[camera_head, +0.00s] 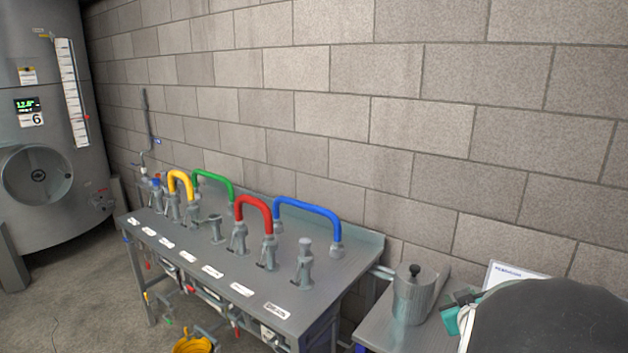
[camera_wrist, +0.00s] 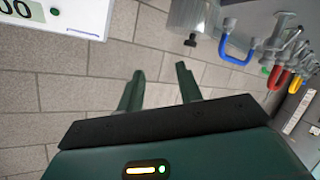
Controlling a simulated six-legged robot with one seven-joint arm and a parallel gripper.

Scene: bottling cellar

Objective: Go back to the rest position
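My gripper (camera_wrist: 160,72) shows in the wrist view with its two dark green fingers apart and nothing between them. The block wall (camera_wrist: 115,55) fills the view beyond the fingertips, and the fingers touch nothing I can see. In the head view a dark rounded part of my arm covers the lower right corner. A small teal piece beside it may belong to my gripper; the fingers cannot be made out there.
A grey bench (camera_head: 190,258) carries valves and yellow (camera_head: 180,178), green (camera_head: 213,176), red (camera_head: 253,204) and blue (camera_head: 308,206) hose bends. A lidded metal pot (camera_head: 414,298) stands on a side table (camera_head: 383,330). A tank (camera_head: 40,120) is far left; a yellow bucket (camera_head: 193,345) is below.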

